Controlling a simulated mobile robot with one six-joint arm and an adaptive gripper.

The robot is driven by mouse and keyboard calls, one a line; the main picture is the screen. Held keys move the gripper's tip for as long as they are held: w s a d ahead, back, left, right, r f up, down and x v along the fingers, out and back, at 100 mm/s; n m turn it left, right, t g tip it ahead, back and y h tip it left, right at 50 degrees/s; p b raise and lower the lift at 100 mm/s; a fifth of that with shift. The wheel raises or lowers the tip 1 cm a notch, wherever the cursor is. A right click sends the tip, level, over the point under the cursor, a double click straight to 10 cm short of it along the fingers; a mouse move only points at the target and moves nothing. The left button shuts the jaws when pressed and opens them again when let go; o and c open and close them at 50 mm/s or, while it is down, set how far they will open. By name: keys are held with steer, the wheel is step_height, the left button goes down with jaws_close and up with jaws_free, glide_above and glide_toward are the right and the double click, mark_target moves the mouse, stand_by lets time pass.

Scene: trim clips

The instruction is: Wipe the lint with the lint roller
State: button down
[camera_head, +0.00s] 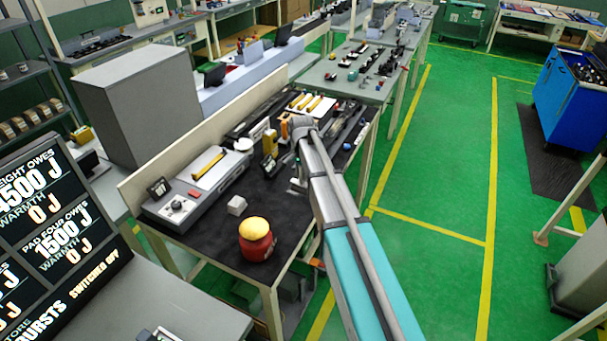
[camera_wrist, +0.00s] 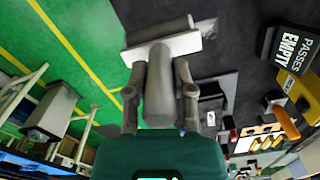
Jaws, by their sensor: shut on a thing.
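The lint roller shows in the wrist view as a thick grey handle (camera_wrist: 158,95) with a white crosspiece (camera_wrist: 165,46) and a grey cylinder (camera_wrist: 160,28) at its far end. My gripper (camera_wrist: 159,70) is shut on the handle, one finger on each side. The roller head is over or on the dark mat (camera_wrist: 225,55) near the edge of the bench; I cannot tell whether it touches. In the head view my arm reaches over the right side of this bench and mostly hides the gripper and roller. I cannot make out the lint with certainty.
A red pot with a yellow top (camera_head: 257,245) and a small grey block (camera_head: 237,205) stand on the near part of the bench. A grey device (camera_head: 180,207) is at its left. Green floor lies right.

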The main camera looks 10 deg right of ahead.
steer(key=shift+r, duration=0.1)
steer(key=shift+r+p, duration=1.45)
steer(key=shift+p, duration=0.1)
steer(key=shift+f, duration=0.1)
step_height(320, 180, down, 3)
steer(key=b, duration=0.3)
steer(key=shift+d, duration=0.1)
